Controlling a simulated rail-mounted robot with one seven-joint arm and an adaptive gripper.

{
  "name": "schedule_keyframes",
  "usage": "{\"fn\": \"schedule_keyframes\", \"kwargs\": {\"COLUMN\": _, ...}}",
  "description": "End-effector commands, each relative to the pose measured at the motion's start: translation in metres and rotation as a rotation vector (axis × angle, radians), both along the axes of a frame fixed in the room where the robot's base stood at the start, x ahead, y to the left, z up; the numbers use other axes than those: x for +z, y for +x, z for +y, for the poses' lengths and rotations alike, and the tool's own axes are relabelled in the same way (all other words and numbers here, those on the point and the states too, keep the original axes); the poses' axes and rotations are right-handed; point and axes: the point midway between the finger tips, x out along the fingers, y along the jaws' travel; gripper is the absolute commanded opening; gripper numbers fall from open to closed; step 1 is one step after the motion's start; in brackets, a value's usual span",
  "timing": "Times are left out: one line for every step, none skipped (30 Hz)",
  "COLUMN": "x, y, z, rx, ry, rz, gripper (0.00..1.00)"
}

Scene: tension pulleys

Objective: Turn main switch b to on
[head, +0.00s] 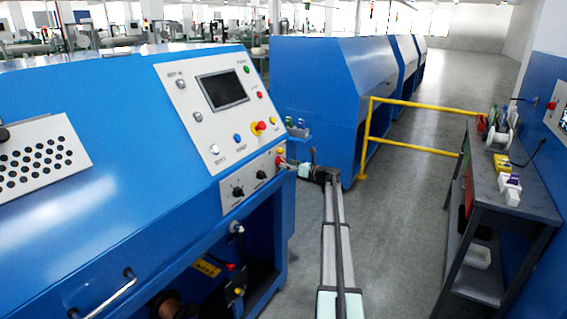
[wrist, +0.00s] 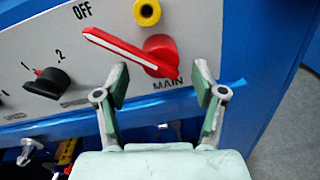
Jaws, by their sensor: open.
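The red main switch (wrist: 160,50) is a rotary knob with a long white-topped lever, in the wrist view. "MAIN" is printed below it and "OFF" to its upper left. The lever points to the upper left, toward OFF. No letter b is legible. In the wrist view, my gripper (wrist: 161,72) is open, with one finger on each side of the knob's lower part. I cannot tell whether they touch it.
A yellow ring-shaped part (wrist: 147,12) sits just above the switch. A black selector knob (wrist: 47,83) is to its left. A yellow railing (head: 413,148) and a grey workbench (head: 530,204) stand to the right. Grey floor (head: 400,230) lies open between machine and bench.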

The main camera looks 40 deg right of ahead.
Motion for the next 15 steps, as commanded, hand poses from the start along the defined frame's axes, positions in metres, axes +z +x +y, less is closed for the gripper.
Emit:
{"fn": "schedule_keyframes", "kwargs": {"x": 0.001, "y": 0.008, "z": 0.002, "rx": 0.002, "ry": 0.000, "rz": 0.000, "gripper": 0.69}}
{"fn": "schedule_keyframes", "kwargs": {"x": 0.001, "y": 0.012, "z": 0.003, "rx": 0.002, "ry": 0.000, "rz": 0.000, "gripper": 0.69}}
{"fn": "schedule_keyframes", "kwargs": {"x": 0.001, "y": 0.015, "z": 0.005, "rx": 0.002, "ry": 0.000, "rz": 0.000, "gripper": 0.69}}
{"fn": "schedule_keyframes", "kwargs": {"x": 0.001, "y": 0.018, "z": 0.005, "rx": 0.001, "ry": 0.000, "rz": 0.000, "gripper": 0.69}}
{"fn": "schedule_keyframes", "kwargs": {"x": 0.001, "y": 0.020, "z": 0.006, "rx": 0.001, "ry": 0.000, "rz": 0.000, "gripper": 0.69}}
{"fn": "schedule_keyframes", "kwargs": {"x": 0.000, "y": 0.022, "z": 0.007, "rx": 0.000, "ry": 0.000, "rz": 0.000, "gripper": 0.69}}
{"fn": "schedule_keyframes", "kwargs": {"x": 0.000, "y": 0.024, "z": 0.008, "rx": 0.000, "ry": 0.000, "rz": 0.000, "gripper": 0.69}}
{"fn": "schedule_keyframes", "kwargs": {"x": 0.000, "y": 0.025, "z": 0.008, "rx": 0.000, "ry": 0.000, "rz": 0.000, "gripper": 0.69}}
{"fn": "schedule_keyframes", "kwargs": {"x": 0.000, "y": 0.026, "z": 0.009, "rx": 0.000, "ry": 0.000, "rz": 0.000, "gripper": 0.69}}
{"fn": "schedule_keyframes", "kwargs": {"x": 0.000, "y": 0.027, "z": 0.009, "rx": 0.000, "ry": 0.000, "rz": 0.000, "gripper": 0.69}}
{"fn": "schedule_keyframes", "kwargs": {"x": 0.000, "y": 0.027, "z": 0.009, "rx": 0.000, "ry": 0.000, "rz": 0.000, "gripper": 0.69}}
{"fn": "schedule_keyframes", "kwargs": {"x": 0.000, "y": 0.027, "z": 0.010, "rx": 0.000, "ry": 0.000, "rz": 0.000, "gripper": 0.69}}
{"fn": "schedule_keyframes", "kwargs": {"x": 0.000, "y": 0.027, "z": 0.010, "rx": 0.000, "ry": 0.000, "rz": 0.000, "gripper": 0.69}}
{"fn": "schedule_keyframes", "kwargs": {"x": 0.000, "y": 0.027, "z": 0.010, "rx": 0.000, "ry": 0.000, "rz": 0.000, "gripper": 0.69}}
{"fn": "schedule_keyframes", "kwargs": {"x": 0.000, "y": 0.027, "z": 0.010, "rx": 0.000, "ry": 0.000, "rz": 0.000, "gripper": 0.69}}
